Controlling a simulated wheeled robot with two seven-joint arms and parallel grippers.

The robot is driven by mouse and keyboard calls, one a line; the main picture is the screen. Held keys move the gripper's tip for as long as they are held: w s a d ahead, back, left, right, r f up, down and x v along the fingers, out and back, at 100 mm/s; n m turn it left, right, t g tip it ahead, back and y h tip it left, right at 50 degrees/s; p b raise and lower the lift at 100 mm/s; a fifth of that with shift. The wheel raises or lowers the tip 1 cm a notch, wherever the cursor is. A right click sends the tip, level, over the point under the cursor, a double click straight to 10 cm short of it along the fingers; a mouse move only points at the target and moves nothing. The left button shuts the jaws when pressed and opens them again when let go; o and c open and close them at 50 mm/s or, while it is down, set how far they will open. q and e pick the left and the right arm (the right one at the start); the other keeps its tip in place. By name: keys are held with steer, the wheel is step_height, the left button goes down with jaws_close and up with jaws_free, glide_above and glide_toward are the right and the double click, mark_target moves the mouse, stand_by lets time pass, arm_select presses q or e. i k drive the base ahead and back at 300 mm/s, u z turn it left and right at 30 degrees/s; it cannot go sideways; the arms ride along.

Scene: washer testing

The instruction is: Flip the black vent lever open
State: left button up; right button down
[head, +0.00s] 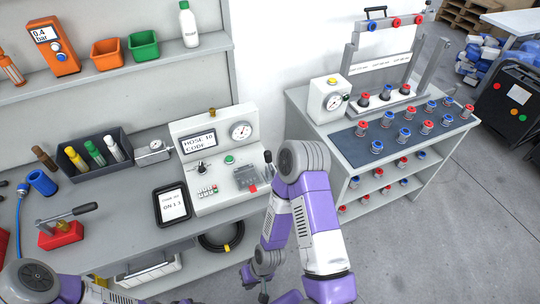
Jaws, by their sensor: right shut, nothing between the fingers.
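The grey-white test console (216,133) stands on the left bench with a gauge, a display reading "HOSE 10 CODE", a black knob and a green button. A short black lever (268,158) stands roughly upright at the console's right edge, close beside my right arm's elbow. I take it for the vent lever; its base is partly hidden. My right gripper (263,296) hangs low at the bottom edge, in front of the bench and well below the lever. It is shut and empty, touching nothing visible. My left arm shows at the bottom left; its gripper is not visible.
A black tablet (171,205) lies left of the console. A red block with a lever handle (62,235), a blue cup (42,182) and a marker tray (95,152) are farther left. A second table (350,140) with red and blue fittings stands right. Floor right of my arm is clear.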

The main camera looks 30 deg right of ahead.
mark_target(268, 154)
steer(key=z, duration=0.85)
steer(key=k, duration=0.6)
steer(key=z, duration=0.5)
steer(key=i, duration=0.45)
steer(key=z, duration=0.05)
